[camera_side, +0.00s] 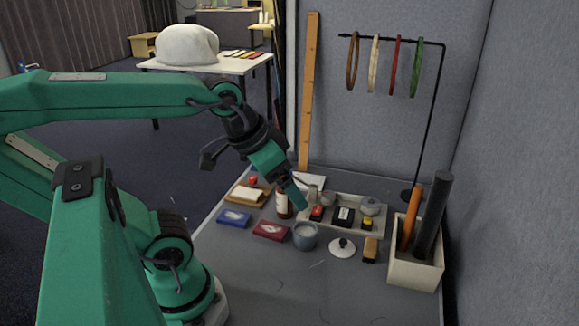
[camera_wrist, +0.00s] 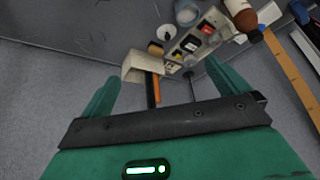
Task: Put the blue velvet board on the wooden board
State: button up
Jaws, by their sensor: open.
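The blue velvet board (camera_side: 234,217) lies flat near the table's left edge, with a pale shape on its top. The wooden board (camera_side: 236,197) lies just behind it, with a cream-coloured block on it. The two boards are apart. My gripper (camera_side: 299,198) is to the right of both, pointing down above the tray area. In the wrist view my gripper (camera_wrist: 165,86) is open, with nothing between its fingers.
A red board (camera_side: 270,230), brown bottle (camera_side: 282,203) and blue-grey cup (camera_side: 305,236) stand near the blue board. A tray (camera_side: 385,213) holds small items. A pale box (camera_side: 414,270) holds upright rolls. The front of the table is mostly clear.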

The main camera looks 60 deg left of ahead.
jog(key=shift+a, duration=0.1)
jog(key=n+g, duration=0.6)
jog(key=n, duration=0.3)
send_over(234, 215)
notch_tip(234, 215, down, 17)
jog(key=shift+r, duration=0.1)
jog(key=shift+f, duration=1.3)
jog(key=shift+f, duration=0.1)
